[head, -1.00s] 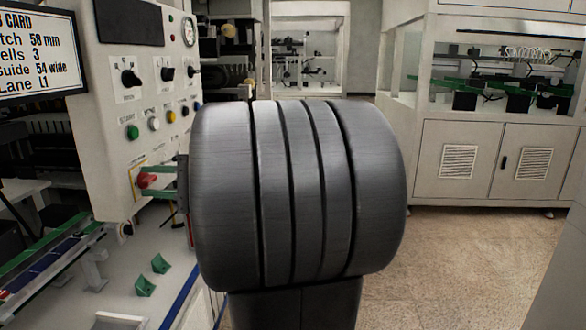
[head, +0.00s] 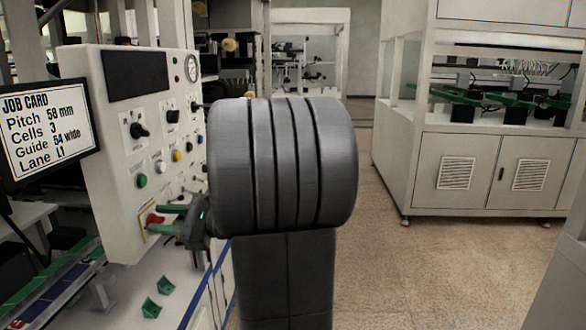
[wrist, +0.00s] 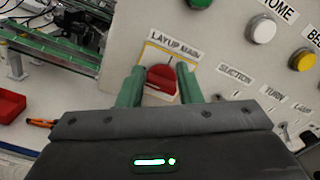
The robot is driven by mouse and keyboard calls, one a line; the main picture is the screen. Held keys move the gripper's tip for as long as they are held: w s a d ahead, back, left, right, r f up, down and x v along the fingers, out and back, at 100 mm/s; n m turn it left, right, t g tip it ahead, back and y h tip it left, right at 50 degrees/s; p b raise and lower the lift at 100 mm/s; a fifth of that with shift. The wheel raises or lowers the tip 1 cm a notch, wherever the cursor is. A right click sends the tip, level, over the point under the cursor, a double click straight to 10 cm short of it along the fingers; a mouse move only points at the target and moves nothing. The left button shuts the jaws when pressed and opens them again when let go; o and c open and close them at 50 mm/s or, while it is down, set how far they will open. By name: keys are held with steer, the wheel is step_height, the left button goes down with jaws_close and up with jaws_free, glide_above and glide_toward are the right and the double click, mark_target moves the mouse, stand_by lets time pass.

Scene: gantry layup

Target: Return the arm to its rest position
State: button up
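My gripper (head: 168,219) has two green fingers and reaches left from my dark grey arm toward the control panel. In the wrist view my gripper (wrist: 160,70) is open, with its fingers spread wide. The red rotary switch (wrist: 161,83) labelled "LAYUP MAIN" shows in the gap between the fingers. Neither finger visibly closes on it; I cannot tell how far the fingertips stand from the panel. In the head view the red switch (head: 154,218) is partly hidden by the fingers. My large arm link fills the middle of the head view.
The control panel (head: 120,195) carries several buttons, knobs and a gauge. A job card screen (head: 45,130) stands at left. Green brackets (head: 151,308) sit on the bench below. A white cabinet (head: 480,170) stands at right. The floor (head: 400,270) between is clear.

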steer(key=shift+w+r+m+p, duration=0.15)
steer(key=shift+r+m+p, duration=0.05)
steer(key=shift+m+p, duration=0.9)
steer(key=shift+w+f+m, duration=0.1)
steer(key=shift+m, duration=0.5)
